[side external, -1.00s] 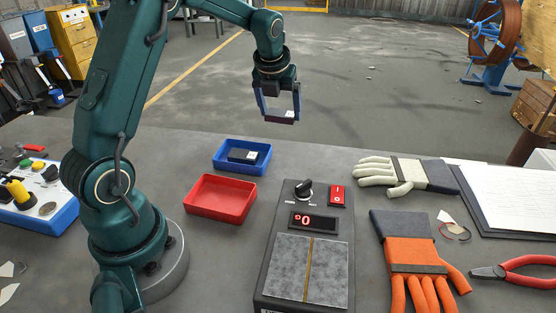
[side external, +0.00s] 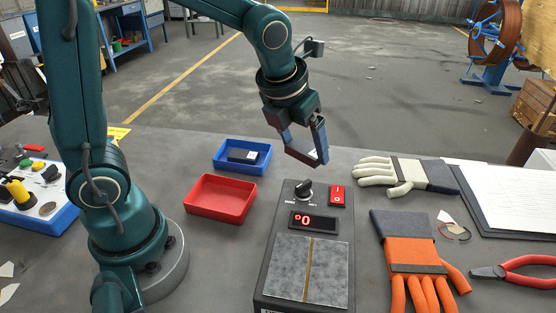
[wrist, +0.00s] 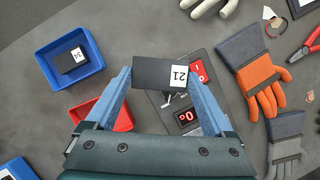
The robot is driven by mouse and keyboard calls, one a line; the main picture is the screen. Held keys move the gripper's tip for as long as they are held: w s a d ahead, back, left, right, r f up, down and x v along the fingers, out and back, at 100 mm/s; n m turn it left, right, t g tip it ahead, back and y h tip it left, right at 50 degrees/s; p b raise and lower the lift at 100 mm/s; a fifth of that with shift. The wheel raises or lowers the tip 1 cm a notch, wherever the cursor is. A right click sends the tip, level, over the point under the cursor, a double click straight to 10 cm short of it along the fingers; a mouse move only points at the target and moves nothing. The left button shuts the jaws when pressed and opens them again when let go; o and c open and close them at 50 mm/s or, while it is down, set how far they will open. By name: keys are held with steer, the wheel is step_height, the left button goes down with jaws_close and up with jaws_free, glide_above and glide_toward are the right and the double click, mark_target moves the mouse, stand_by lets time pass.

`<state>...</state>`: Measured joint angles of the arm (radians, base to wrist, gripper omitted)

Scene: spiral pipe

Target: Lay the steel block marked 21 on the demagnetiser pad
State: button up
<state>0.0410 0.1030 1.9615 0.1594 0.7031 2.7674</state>
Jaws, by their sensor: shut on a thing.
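My gripper (side external: 304,147) is shut on the steel block marked 21 (wrist: 150,74), a dark block with a white label at one end. In the side view the block hangs tilted in the air above the back end of the demagnetiser. The demagnetiser (side external: 264,264) is a dark box with a knob, a red switch (side external: 337,195) and a lit red display (side external: 305,220). Its grey pad (side external: 285,265), with a brownish line down the middle, is bare and nearer the camera than my gripper. In the wrist view my gripper hides the pad.
A blue tray (side external: 261,166) holds another dark labelled block (side external: 241,156). An empty red tray (side external: 215,198) stands left of the demagnetiser. A pale glove (side external: 400,172), an orange glove (side external: 418,265) and red pliers (side external: 525,266) lie to the right. A clipboard (side external: 515,200) lies at the right edge.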

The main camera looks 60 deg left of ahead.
mark_target(312, 266)
steer(key=s+d+r+m+h, duration=0.3)
steer(key=s+d+m, duration=0.4)
steer(key=s+d, duration=0.55)
steer(key=shift+s+d+f+x, duration=0.1)
steer(key=shift+s+x, duration=0.15)
steer(key=shift+x, duration=1.15)
steer(key=shift+s+d+f+x, duration=0.1)
steer(key=shift+s+x, duration=0.15)
steer(key=shift+x, duration=1.2)
steer(key=shift+s+d+f+x, duration=0.15)
steer(key=shift+s+x, duration=0.1)
steer(key=shift+x, duration=1.15)
steer(key=o, duration=1.6)
